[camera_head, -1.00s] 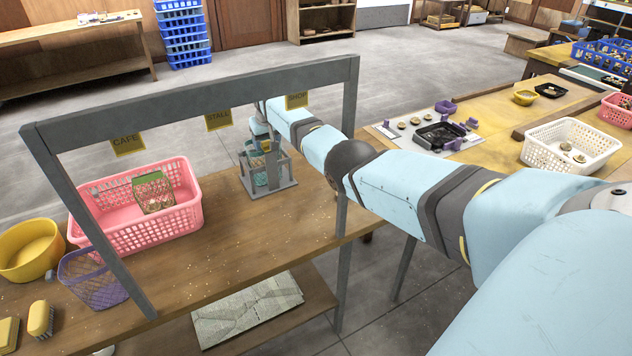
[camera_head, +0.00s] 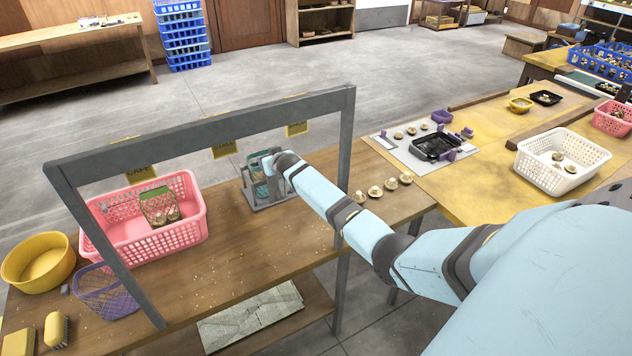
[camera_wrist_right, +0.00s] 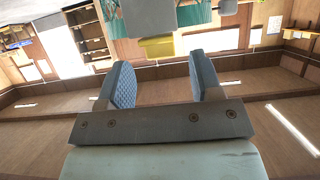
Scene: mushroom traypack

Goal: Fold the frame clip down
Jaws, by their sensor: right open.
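A grey upright stand (camera_head: 250,192) with a teal net in it is on the wooden table, near the right post of the large grey frame (camera_head: 200,132). My right arm reaches in from the right and its end is at the stand. My right gripper (camera_wrist_right: 158,62) is open, with nothing between its two blue padded fingers in the right wrist view. A grey block (camera_wrist_right: 150,15) and a yellow piece lie just beyond the fingertips there. I cannot make out the frame clip clearly; the wrist and stand overlap in the head view. My left gripper is not in view.
A pink basket (camera_head: 192,232) holding a small green-rimmed basket stands left of the stand. A yellow bowl (camera_head: 38,262) and a purple basket (camera_head: 105,290) are farther left. Several mushrooms (camera_head: 375,192) lie right of the stand. The frame's bar with yellow tags spans above the table.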

